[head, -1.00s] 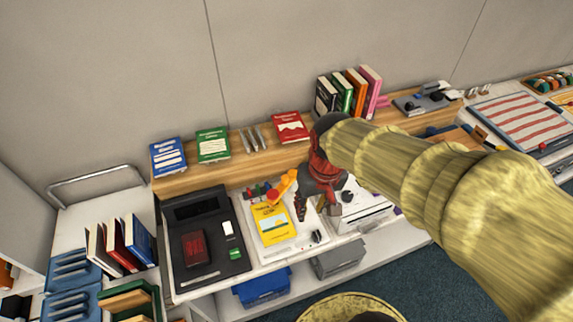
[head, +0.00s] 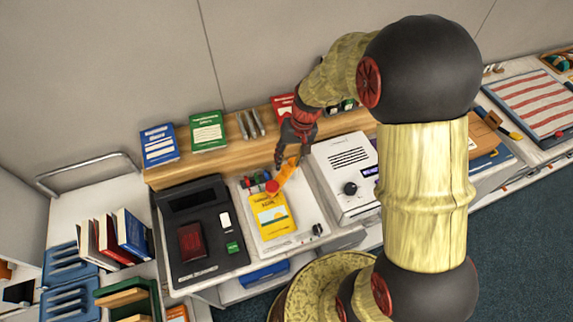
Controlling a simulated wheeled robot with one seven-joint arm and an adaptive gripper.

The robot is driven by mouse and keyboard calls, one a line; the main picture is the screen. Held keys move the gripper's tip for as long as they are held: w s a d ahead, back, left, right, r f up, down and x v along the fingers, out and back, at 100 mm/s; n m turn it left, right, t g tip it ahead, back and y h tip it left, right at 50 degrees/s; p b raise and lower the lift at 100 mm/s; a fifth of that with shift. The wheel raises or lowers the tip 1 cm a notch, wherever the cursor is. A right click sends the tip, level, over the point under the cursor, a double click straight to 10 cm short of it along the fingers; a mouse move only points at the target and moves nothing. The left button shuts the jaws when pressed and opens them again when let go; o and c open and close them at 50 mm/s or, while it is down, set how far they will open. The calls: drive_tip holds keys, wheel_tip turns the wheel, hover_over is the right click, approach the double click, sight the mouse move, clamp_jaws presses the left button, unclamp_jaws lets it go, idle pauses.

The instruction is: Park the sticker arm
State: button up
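The sticker arm appears to be the orange bar (head: 287,173) with a red round end (head: 271,187). It slants over the top of a yellow book (head: 271,217) lying on a white station board (head: 306,222). The red end is over the book's upper edge; the other end points up and right. My gripper (head: 291,164) is at that upper right end, its dark fingers pointing down close to the bar. Whether the fingers touch or grasp it cannot be told at this size.
A black device (head: 203,235) with a red book (head: 192,241) is left of the board. A white box with a dark knob (head: 346,170) is close on the right. A wooden shelf (head: 228,152) with books runs behind. My arm hides much of the right side.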

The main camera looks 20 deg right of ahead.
sight(286, 168)
drive_tip(key=shift+x, duration=1.6)
drive_tip(key=shift+s, duration=0.1)
drive_tip(key=shift+c, duration=0.5)
clamp_jaws()
